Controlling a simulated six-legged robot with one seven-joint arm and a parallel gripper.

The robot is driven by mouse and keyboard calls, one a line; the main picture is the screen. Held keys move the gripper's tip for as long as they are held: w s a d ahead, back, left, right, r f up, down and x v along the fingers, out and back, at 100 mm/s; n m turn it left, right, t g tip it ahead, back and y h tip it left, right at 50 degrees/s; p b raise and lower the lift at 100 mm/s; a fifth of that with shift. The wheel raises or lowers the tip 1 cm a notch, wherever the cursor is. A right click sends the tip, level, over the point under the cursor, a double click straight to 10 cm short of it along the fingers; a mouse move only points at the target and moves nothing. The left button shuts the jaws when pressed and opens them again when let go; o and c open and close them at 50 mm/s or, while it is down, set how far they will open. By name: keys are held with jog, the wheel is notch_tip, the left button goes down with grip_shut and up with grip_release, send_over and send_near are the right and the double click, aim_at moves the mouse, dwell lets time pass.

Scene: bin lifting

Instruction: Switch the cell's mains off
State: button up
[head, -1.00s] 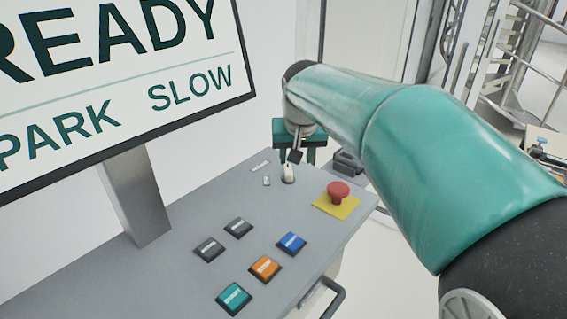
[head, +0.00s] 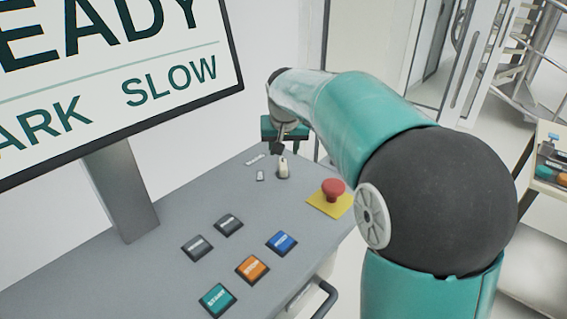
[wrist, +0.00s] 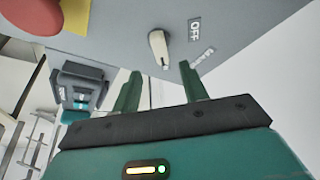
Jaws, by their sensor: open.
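The mains switch, a small cream lever (head: 283,168), stands near the far end of the grey console. In the wrist view the lever (wrist: 158,48) is just beyond the gap between my fingertips, with no visible contact. A small OFF label (wrist: 195,30) lies beside it, and a second label (wrist: 203,56), too blurred to read, is close by. My gripper (wrist: 160,72) is open, with two green fingers apart and nothing between them. In the head view my gripper (head: 280,143) is at the console's far edge, behind the lever and partly hidden by my wrist.
A red emergency button (head: 333,189) on a yellow plate stands close to the lever. Orange (head: 252,268), blue (head: 281,242), teal (head: 217,299) and dark buttons sit nearer on the console (head: 165,275). A screen (head: 115,75) reading READY stands at left. A table with items (head: 552,170) is at right.

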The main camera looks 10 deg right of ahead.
aim_at(283, 165)
jog(key=x, duration=0.8)
jog(key=shift+f, duration=0.15)
jog(key=shift+c, duration=0.4)
grip_shut()
